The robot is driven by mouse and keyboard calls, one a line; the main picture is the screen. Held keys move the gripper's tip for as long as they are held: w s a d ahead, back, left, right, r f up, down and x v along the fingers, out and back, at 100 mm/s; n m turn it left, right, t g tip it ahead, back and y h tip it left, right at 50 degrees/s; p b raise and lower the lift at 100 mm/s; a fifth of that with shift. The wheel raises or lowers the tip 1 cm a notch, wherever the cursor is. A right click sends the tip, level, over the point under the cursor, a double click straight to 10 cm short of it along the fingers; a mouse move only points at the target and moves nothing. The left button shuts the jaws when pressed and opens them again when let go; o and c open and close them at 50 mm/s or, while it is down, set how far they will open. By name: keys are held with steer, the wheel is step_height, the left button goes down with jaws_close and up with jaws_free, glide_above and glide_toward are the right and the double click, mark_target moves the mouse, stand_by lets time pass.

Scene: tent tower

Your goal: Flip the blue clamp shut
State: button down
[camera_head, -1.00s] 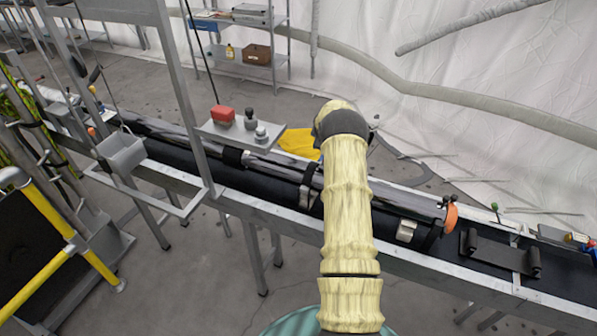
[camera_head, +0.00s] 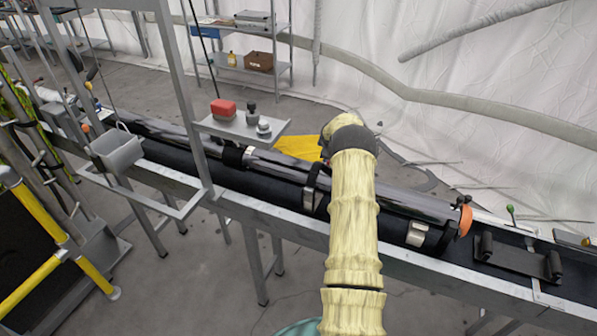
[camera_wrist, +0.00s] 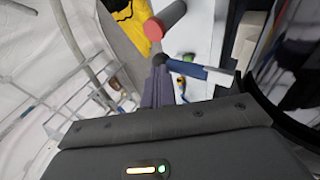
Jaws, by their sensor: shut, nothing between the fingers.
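A dark blue piece (camera_wrist: 185,69), which looks like the blue clamp, shows in the wrist view with a grey bar at its right end. I cannot tell clearly whether it is open or closed. In the head view I cannot make out the clamp; my arm may hide it. My gripper (camera_wrist: 160,65) is shut and empty in the wrist view. Its dark tips are at the left end of the blue piece, close to it or touching; I cannot tell which. My gripper is hidden behind my arm in the head view.
A long dark tube (camera_head: 400,195) with an orange end cap (camera_head: 464,220) lies along a grey metal bench (camera_head: 400,262). A small grey shelf (camera_head: 242,128) holds a red block (camera_head: 223,108) and dark knobs. A red-ended cylinder (camera_wrist: 154,29) is near the fingertips. A yellow item (camera_head: 299,146) lies behind the tube.

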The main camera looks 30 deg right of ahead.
steer(key=shift+s+d+f+g, duration=0.2)
steer(key=shift+s+f+g, duration=0.15)
steer(key=shift+f, duration=0.2)
steer(key=shift+s, duration=0.1)
step_height(320, 180, up, 15)
steer(key=s+d+b, duration=0.1)
steer(key=shift+s, duration=0.15)
steer(key=shift+d+f, duration=0.1)
stand_by(0.3)
